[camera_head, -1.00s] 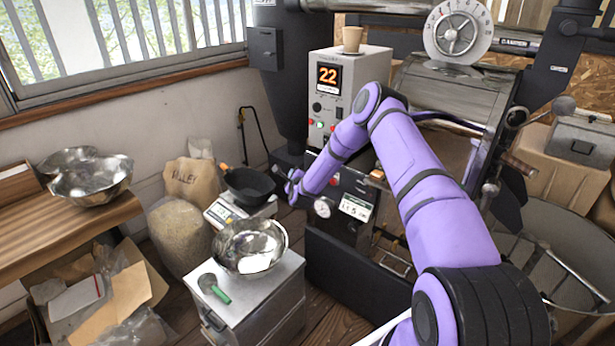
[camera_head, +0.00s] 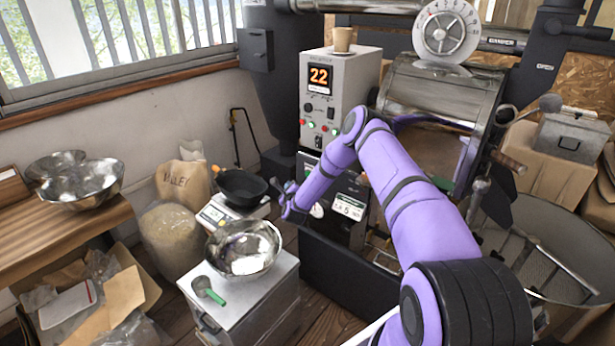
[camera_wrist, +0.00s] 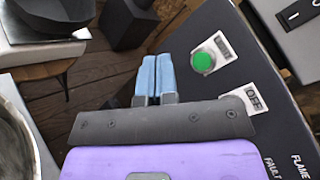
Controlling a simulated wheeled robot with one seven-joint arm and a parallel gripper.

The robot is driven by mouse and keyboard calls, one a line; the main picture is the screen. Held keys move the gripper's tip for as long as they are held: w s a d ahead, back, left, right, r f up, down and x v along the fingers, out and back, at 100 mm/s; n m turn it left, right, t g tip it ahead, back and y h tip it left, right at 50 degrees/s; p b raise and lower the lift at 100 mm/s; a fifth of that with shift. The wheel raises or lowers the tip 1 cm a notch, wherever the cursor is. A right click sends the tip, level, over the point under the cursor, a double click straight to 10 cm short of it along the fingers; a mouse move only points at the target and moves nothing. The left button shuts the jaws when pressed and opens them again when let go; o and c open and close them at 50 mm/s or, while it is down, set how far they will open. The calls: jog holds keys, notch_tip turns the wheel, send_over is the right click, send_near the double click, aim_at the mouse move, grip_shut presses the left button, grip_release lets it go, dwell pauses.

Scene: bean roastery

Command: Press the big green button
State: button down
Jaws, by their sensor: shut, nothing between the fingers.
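The big green button (camera_wrist: 203,62) is a round green cap in a metal ring with a small label beside it, set on a dark panel in the wrist view. My gripper (camera_wrist: 156,62) is shut and empty, its two blue fingers side by side. In that picture the fingertips are left of the button and apart from it. In the head view my gripper (camera_head: 286,192) is at the front of the roaster, left of its lower dark panel. I cannot make out the button clearly there, as my arm covers part of that panel.
A grey control box (camera_head: 341,85) reading 22 carries small red and green buttons and a paper cup (camera_head: 343,38). A black pan (camera_head: 241,186) on a scale and a metal bowl (camera_head: 243,250) on a cabinet stand left of my gripper. An "OFF" plate (camera_wrist: 253,98) is near the button.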

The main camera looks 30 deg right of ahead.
jog(key=w+d, duration=0.2)
jog(key=d, duration=0.5)
jog(key=shift+w, duration=0.25)
jog(key=shift+d, duration=0.15)
dwell(1.7)
jog(key=shift+w+d, duration=0.15)
jog(key=shift+d, duration=0.15)
jog(key=shift+w+d, duration=0.15)
jog(key=shift+d, duration=0.25)
dwell(1.0)
jog(key=shift+a, duration=0.1)
jog(key=shift+s+a, duration=0.3)
jog(key=shift+a, duration=0.4)
jog(key=shift+a, duration=0.1)
jog(key=shift+s+a, duration=0.3)
jog(key=shift+a, duration=0.45)
jog(key=shift+s+a, duration=0.25)
jog(key=shift+a, duration=0.5)
jog(key=shift+s+a, duration=0.3)
jog(key=shift+a, duration=0.45)
